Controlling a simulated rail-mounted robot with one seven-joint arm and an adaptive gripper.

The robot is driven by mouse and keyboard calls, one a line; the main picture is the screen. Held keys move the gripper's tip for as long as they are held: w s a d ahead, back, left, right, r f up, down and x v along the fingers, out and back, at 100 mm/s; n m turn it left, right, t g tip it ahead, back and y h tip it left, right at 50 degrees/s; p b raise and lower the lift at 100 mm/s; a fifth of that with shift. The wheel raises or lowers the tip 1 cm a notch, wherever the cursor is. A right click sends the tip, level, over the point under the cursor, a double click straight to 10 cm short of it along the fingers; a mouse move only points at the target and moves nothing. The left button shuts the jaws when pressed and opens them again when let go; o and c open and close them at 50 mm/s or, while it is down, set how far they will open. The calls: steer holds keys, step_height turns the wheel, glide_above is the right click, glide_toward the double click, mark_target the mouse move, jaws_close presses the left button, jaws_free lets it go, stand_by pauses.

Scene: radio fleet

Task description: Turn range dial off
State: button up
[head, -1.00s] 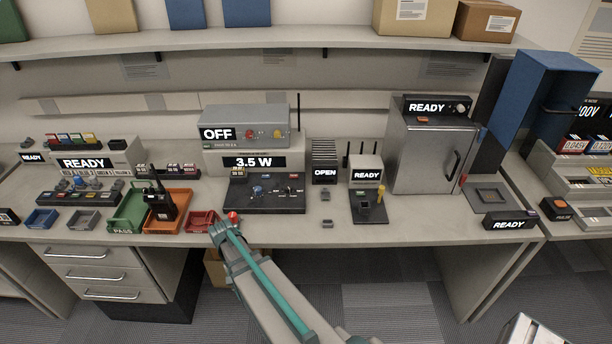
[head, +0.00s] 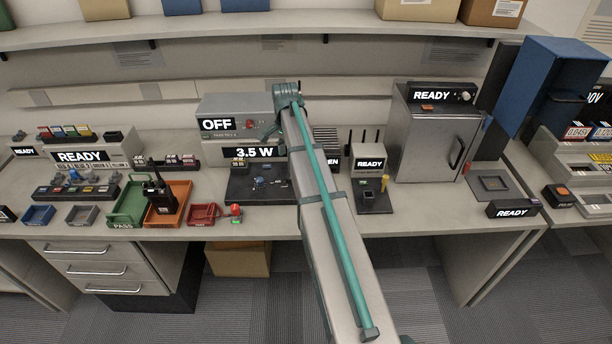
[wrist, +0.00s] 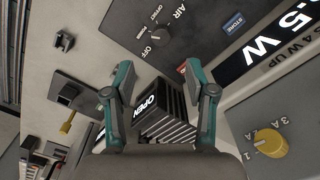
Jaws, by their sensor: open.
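In the wrist view a dark dial (wrist: 162,32) stands on a dark panel (wrist: 205,22) with the printed words OFF and AIR around it. A yellow dial (wrist: 268,144) is on a grey box at the lower right, beside a 3A mark. No label reading range is legible, so I cannot tell for certain which is the range dial. My gripper (wrist: 159,72) is open and empty, its fingers spread below the dark dial in the picture, apart from both dials. In the head view the arm covers part of the 3.5 W station (head: 254,152), and the fingertips are not clear.
A small box marked OPEN (wrist: 155,108) shows between the fingers in the wrist view. The grey OFF box (head: 216,107) is beside my arm's end. Small trays, including an orange one (head: 178,190), stand left; a READY cabinet (head: 425,155) stands right.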

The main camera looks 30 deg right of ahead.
mark_target(289, 176)
step_height(289, 176, down, 11)
steer(key=p, duration=0.3)
steer(key=shift+r, duration=0.2)
jaws_close()
stand_by(0.4)
steer(key=shift+n, duration=0.3)
steer(key=n+b, duration=0.2)
steer(key=n, duration=0.3)
steer(key=n+b, duration=0.1)
steer(key=n, duration=0.5)
steer(key=shift+d+b, duration=0.15)
steer(key=shift+b, duration=0.25)
steer(key=shift+n, duration=0.3)
